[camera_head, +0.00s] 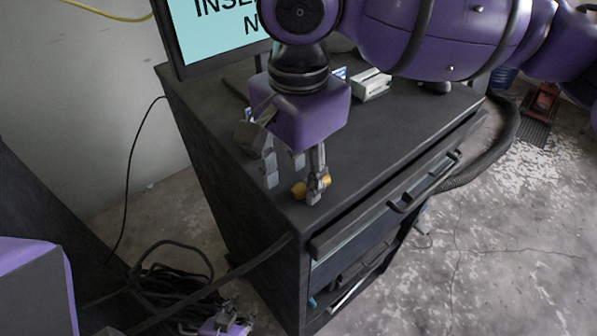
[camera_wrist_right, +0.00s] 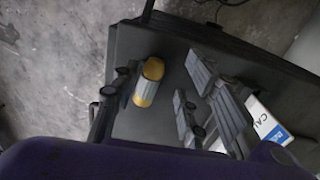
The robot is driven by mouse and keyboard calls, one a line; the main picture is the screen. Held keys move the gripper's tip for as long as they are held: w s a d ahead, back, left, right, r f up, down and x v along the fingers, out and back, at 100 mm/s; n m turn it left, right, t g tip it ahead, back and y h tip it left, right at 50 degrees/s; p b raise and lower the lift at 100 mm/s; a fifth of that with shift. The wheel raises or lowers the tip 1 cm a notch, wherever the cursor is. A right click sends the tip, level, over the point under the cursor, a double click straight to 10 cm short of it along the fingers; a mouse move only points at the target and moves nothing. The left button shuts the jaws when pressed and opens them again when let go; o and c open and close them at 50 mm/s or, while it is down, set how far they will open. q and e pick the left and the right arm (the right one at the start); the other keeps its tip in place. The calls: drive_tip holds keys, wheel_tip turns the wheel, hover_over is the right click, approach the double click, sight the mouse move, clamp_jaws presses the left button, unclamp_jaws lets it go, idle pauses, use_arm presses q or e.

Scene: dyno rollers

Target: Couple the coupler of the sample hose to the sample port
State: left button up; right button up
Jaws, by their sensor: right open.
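A small yellow coupler-like piece with a pale band (camera_wrist_right: 150,82) lies on the dark cabinet top near its front corner. In the head view, yellow ends of it (camera_head: 299,190) show beside a fingertip. My right gripper (camera_head: 293,178) points down over the cabinet top. It is open, with the yellow piece between its spread fingers, close to one finger, in the right wrist view (camera_wrist_right: 160,100). I cannot tell whether they touch. What seems to be my left gripper (camera_head: 228,316) is low at the bottom edge, partly cut off. I cannot make out the sample port or a hose on the yellow piece.
The dark cabinet (camera_head: 400,150) has drawers with handles. A monitor (camera_head: 217,35) stands at its back left, and a pale grey device (camera_head: 371,84) sits behind my right gripper. Black cables (camera_head: 170,280) lie at lower left. A thick dark hose (camera_head: 490,160) runs along the right.

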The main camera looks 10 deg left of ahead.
sight(299, 182)
wheel_tip(299, 182, up, 12)
idle(0.4)
drive_tip(key=shift+f, duration=0.1)
idle(0.4)
